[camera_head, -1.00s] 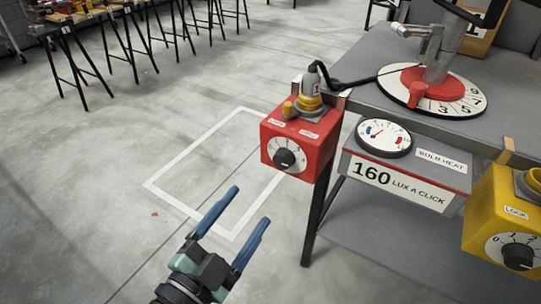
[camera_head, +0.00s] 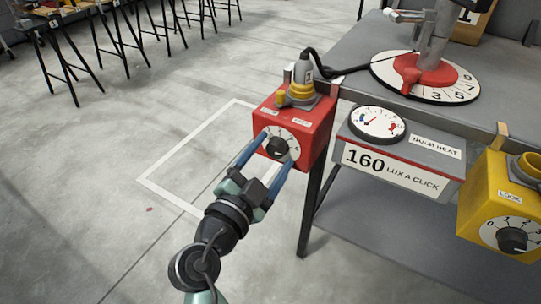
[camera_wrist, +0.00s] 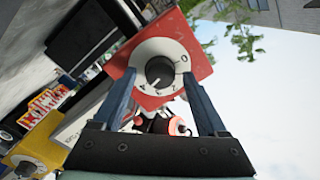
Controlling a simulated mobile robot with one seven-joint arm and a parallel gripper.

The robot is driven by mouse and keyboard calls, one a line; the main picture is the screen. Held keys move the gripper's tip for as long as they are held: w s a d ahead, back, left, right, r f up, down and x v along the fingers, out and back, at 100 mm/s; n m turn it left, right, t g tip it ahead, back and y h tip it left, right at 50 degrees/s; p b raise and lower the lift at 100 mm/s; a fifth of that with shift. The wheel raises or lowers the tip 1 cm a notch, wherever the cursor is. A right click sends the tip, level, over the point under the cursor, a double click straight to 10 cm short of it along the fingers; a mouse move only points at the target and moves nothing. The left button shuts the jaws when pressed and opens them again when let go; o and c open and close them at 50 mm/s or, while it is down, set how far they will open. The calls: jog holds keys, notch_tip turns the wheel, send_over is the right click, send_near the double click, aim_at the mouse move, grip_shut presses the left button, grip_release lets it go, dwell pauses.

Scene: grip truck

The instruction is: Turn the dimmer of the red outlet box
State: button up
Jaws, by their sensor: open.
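The red outlet box (camera_head: 318,125) hangs at the left edge of the grey workbench, with a grey and yellow plug on top. Its front has a white numbered dial with a black dimmer knob (camera_head: 278,148). My gripper (camera_head: 276,150) is open in front of this face, its blue fingers on either side of the knob. In the wrist view the knob (camera_wrist: 160,72) shows between and beyond the fingertips (camera_wrist: 159,76), with the red box face (camera_wrist: 150,102) around the dial. I cannot tell whether the fingers touch the knob.
Right of the box are a round gauge (camera_head: 377,122) and a sign reading 160 lux a click (camera_head: 392,172). A yellow box (camera_head: 490,185) with its own dial is farther right. A numbered turntable (camera_head: 460,80) stands on the bench. The floor at left is open.

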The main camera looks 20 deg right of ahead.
grip_shut()
